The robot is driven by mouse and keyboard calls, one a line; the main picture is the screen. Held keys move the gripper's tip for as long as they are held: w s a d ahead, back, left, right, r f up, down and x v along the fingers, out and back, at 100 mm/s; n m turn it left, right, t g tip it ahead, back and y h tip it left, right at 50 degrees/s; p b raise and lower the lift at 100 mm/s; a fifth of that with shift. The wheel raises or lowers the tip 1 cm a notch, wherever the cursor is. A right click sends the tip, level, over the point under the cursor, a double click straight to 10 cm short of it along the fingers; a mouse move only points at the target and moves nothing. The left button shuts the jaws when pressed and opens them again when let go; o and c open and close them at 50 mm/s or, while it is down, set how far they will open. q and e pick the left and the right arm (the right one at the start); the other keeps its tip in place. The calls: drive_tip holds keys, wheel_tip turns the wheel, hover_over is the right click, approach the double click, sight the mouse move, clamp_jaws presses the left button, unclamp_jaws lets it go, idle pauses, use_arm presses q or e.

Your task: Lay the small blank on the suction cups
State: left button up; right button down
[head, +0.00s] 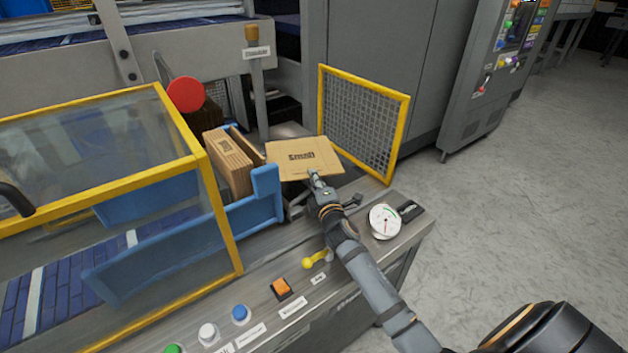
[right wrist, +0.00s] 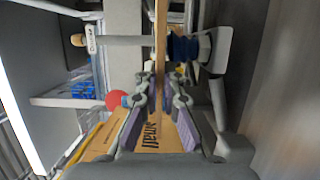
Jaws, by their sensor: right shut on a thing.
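The small blank (head: 300,157) is a flat brown cardboard sheet printed "small". In the head view it lies about level above the machine deck, beside the mesh guard. My right gripper (head: 314,177) is shut on its near edge. In the right wrist view the blank (right wrist: 160,35) shows edge-on as a thin brown strip between the fingers (right wrist: 160,82). A blue suction cup (right wrist: 184,48) is close beside that strip, on the blank's underside. I cannot tell whether they touch. In the head view the blank hides the cups.
A stack of brown blanks (head: 228,162) stands in the blue holder (head: 266,187) left of the held blank. A yellow-framed mesh guard (head: 362,118) stands at right. A gauge (head: 385,221), a yellow lever (head: 317,260) and push buttons (head: 240,314) line the near deck.

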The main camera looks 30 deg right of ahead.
drive_tip(key=shift+s+f, duration=0.15)
drive_tip(key=shift+f, duration=0.7)
drive_tip(key=c, duration=1.8)
unclamp_jaws()
drive_tip(key=shift+c, duration=0.2)
drive_tip(key=o, duration=0.3)
drive_tip(key=shift+w+d, duration=0.1)
drive_tip(key=shift+w, duration=0.1)
drive_tip(key=shift+o, duration=0.2)
drive_tip(key=shift+r, duration=0.3)
drive_tip(key=s, duration=0.3)
drive_tip(key=s+a, duration=0.1)
drive_tip(key=s, duration=0.3)
drive_tip(key=s+a+b, duration=0.1)
drive_tip(key=s, duration=0.2)
drive_tip(key=shift+s+r, duration=0.15)
drive_tip(key=shift+s, duration=0.2)
drive_tip(key=shift+s+a+r, duration=0.1)
drive_tip(key=shift+s, duration=0.5)
use_arm(q)
drive_tip(key=shift+w+d+f, duration=0.1)
drive_tip(key=shift+w, duration=1.05)
drive_tip(key=shift+s, duration=0.1)
